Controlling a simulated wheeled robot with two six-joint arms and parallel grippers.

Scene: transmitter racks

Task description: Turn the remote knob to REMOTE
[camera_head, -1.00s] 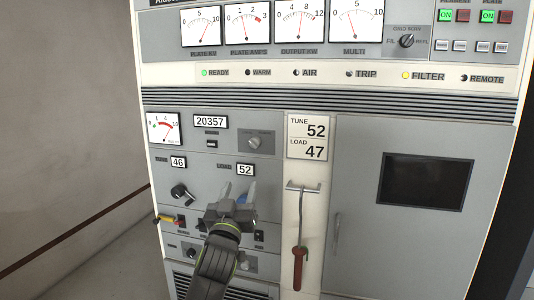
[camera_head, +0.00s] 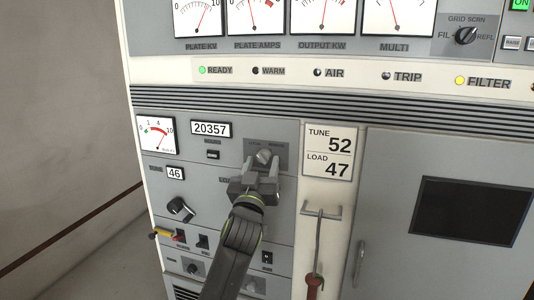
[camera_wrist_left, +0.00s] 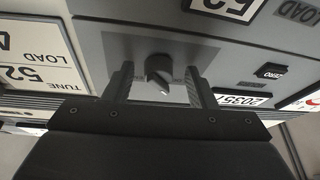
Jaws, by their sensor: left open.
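The fingers seem apart from the knob; the distance in depth is unclear. The wrist hides the LOAD readout below. My right gripper is not in view.
A hook-shaped bar with a red handle (camera_head: 314,284) hangs right of the arm under the tune card (camera_head: 330,152). A black crank knob (camera_head: 180,209) and a yellow-handled lever (camera_head: 166,234) lie to the left. Meters and lamps (camera_head: 202,70) are above.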

